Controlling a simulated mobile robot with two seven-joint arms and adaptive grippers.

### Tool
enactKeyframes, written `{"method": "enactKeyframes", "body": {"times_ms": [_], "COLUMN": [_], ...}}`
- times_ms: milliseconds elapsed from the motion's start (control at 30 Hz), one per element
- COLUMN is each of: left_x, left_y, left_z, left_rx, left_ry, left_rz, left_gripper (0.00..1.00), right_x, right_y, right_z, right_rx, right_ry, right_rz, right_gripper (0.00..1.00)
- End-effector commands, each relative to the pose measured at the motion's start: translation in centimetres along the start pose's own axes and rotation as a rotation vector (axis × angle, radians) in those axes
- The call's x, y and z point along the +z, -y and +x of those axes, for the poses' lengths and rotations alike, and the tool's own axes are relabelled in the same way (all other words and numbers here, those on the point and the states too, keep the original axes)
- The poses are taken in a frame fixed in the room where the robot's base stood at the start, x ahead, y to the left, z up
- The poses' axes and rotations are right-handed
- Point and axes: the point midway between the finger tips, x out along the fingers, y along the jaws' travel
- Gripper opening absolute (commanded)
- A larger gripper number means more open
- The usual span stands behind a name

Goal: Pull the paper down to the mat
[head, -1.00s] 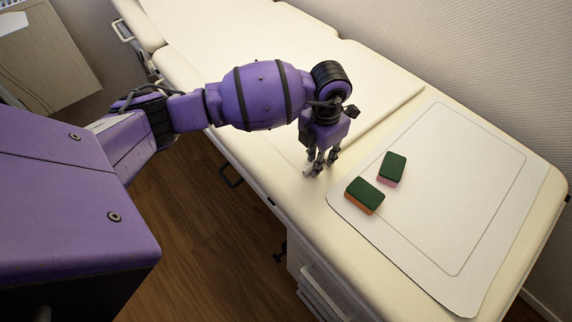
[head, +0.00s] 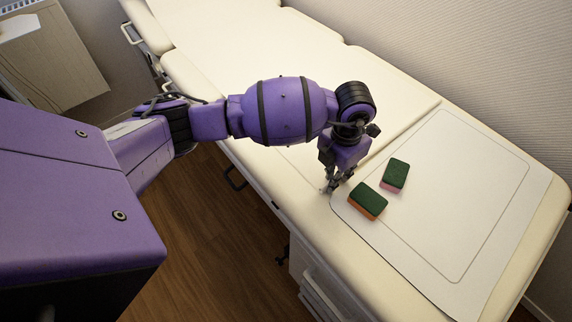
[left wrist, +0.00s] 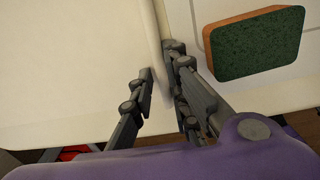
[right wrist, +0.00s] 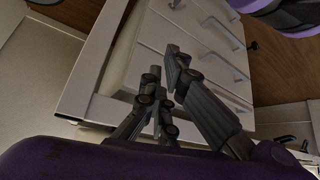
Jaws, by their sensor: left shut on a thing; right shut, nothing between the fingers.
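The cream paper (head: 300,55) covers the long padded bed, and its front edge lies close to the mat. The white mat (head: 460,180) has rounded corners and a thin outline. My left gripper (head: 331,187) is low at the mat's near left corner. In the left wrist view it (left wrist: 160,80) is shut on the edge of the paper (left wrist: 75,70), which rises in a fold between the fingers. In that view the mat lies just right of the fingers. My right gripper (right wrist: 166,75) is shut and empty, seen only in the right wrist view, in front of drawers.
A green-topped sponge with an orange base (head: 368,201) and one with a pink base (head: 395,175) lie on the mat's left part, close to my left gripper. The rest of the mat is clear. A wall (head: 480,60) runs behind the bed. Drawers (right wrist: 150,50) stand below.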

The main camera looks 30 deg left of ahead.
Motion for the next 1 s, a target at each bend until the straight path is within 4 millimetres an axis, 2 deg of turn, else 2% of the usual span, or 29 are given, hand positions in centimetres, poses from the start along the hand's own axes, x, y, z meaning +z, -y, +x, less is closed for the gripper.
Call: {"method": "enactKeyframes", "body": {"times_ms": [67,100,233,533,633,767,1000], "left_x": [0.2,0.2,0.2,0.2,0.3,0.3,0.3], "left_y": [-0.1,-0.1,-0.1,-0.1,-0.1,-0.1,-0.1], "left_z": [-0.2,-0.2,-0.2,-0.3,-1.1,-3.2,-8.4], "left_rx": [0.001,0.001,0.002,0.002,0.003,0.003,0.003], "left_ry": [0.005,0.005,0.005,0.005,0.007,0.009,0.008], "left_rz": [0.001,0.001,0.001,0.001,0.001,0.002,0.002], "left_gripper": [0.00,0.19,0.34,0.34,0.34,0.34,0.34], "right_x": [0.3,0.3,0.4,0.1,0.1,0.1,0.1], "right_y": [0.0,0.0,0.0,-0.1,-0.1,-0.1,0.0], "right_z": [0.1,0.1,0.1,-0.1,-0.1,-0.1,0.0], "right_rx": [0.000,0.000,0.000,0.002,0.001,0.001,0.000], "right_ry": [0.005,0.006,0.007,0.001,0.002,0.001,0.001], "right_rz": [0.000,0.000,0.000,0.000,0.000,0.000,0.001], "right_gripper": [0.00,0.00,0.00,0.00,0.00,0.00,0.00]}}
